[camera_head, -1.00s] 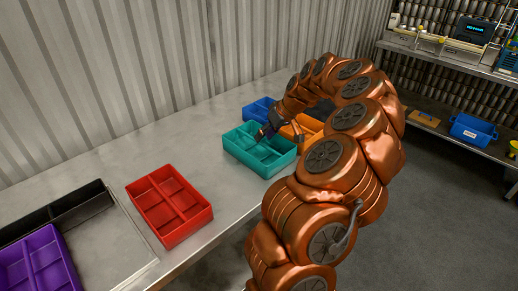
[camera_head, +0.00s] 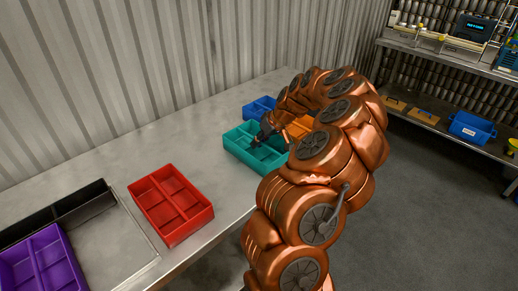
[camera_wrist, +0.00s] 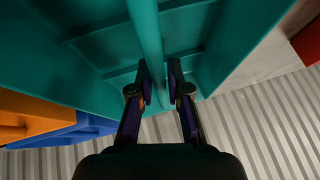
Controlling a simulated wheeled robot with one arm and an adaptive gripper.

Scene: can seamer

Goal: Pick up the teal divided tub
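The teal divided tub (camera_head: 240,146) sits on the metal table near its far end, in front of a blue tub. My gripper (camera_head: 260,141) points down into it from above. In the wrist view the teal tub (camera_wrist: 95,60) fills the upper picture. My gripper's two fingers (camera_wrist: 159,72) stand close together, one on each side of a teal divider (camera_wrist: 146,28). I cannot tell whether both pads press on it. The tub rests on the table. My arm hides its right part.
The orange tub (camera_head: 299,126) and blue tub (camera_head: 257,107) stand close beside the teal tub. A red divided tub (camera_head: 170,205) is nearer on the table. A purple tub (camera_head: 43,265) and a black tray (camera_head: 60,212) lie front left. A corrugated wall (camera_head: 150,60) runs behind the table.

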